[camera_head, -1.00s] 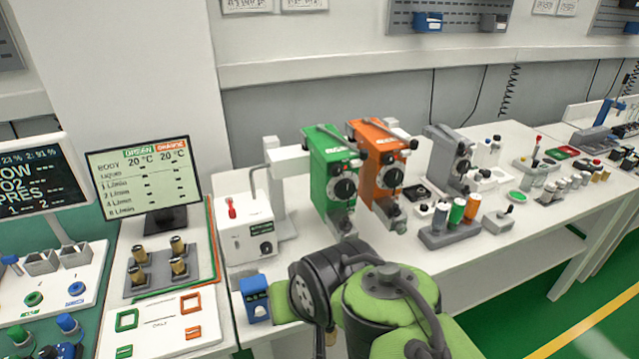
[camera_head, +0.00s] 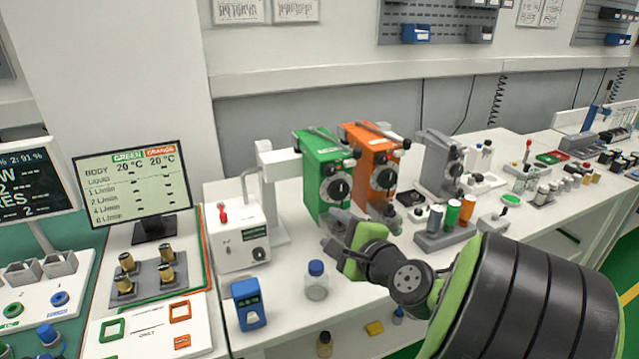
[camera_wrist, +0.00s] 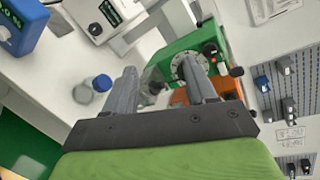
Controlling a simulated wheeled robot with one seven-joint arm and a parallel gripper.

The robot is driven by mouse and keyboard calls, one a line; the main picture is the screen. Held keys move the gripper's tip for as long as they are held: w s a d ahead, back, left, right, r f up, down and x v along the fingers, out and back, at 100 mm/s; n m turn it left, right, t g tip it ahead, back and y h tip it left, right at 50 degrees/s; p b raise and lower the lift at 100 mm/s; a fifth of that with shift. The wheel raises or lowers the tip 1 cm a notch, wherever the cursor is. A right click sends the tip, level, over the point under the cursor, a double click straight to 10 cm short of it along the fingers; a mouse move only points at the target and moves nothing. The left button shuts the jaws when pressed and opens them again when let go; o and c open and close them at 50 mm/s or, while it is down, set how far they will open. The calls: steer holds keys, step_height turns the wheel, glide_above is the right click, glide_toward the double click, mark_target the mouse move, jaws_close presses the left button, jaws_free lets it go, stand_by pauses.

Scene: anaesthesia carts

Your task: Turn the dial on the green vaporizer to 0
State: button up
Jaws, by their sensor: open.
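The green vaporizer (camera_head: 318,158) stands upright on the white bench, left of the orange vaporizer (camera_head: 374,150). Its dial (camera_head: 338,189) is a round dark dial with a pale scale ring on the front face; its setting is too small to read. In the wrist view the green body (camera_wrist: 176,48) lies beyond my fingers, and its dial is partly hidden behind the right finger. My gripper (camera_head: 335,222) is in front of and below the dial in the head view, hiding the vaporizer's lower front. In the wrist view my gripper (camera_wrist: 159,72) is open, with nothing held between the fingers.
A clear bottle with a blue cap (camera_head: 316,281) and a blue device (camera_head: 249,304) stand at the bench front. A white box with a red knob (camera_head: 238,238) stands left. A grey vaporizer (camera_head: 438,163) and a bottle rack (camera_head: 447,238) are right.

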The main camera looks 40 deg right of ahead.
steer(key=s+d+r+m+t+h, duration=0.2)
steer(key=s+d+r+m+h, duration=0.1)
steer(key=s+d+r+m, duration=0.15)
steer(key=p, duration=1.2)
glide_toward(331, 173)
steer(key=r, duration=0.1)
steer(key=shift+m, duration=0.35)
steer(key=p+x, duration=0.5)
steer(key=x, duration=0.2)
steer(key=shift+w+f+p, duration=0.15)
steer(key=shift+w+p, duration=0.2)
steer(key=shift+w+d+f, duration=0.15)
steer(key=shift+w+d, duration=0.05)
steer(key=shift+w, duration=0.1)
steer(key=shift+f, duration=0.1)
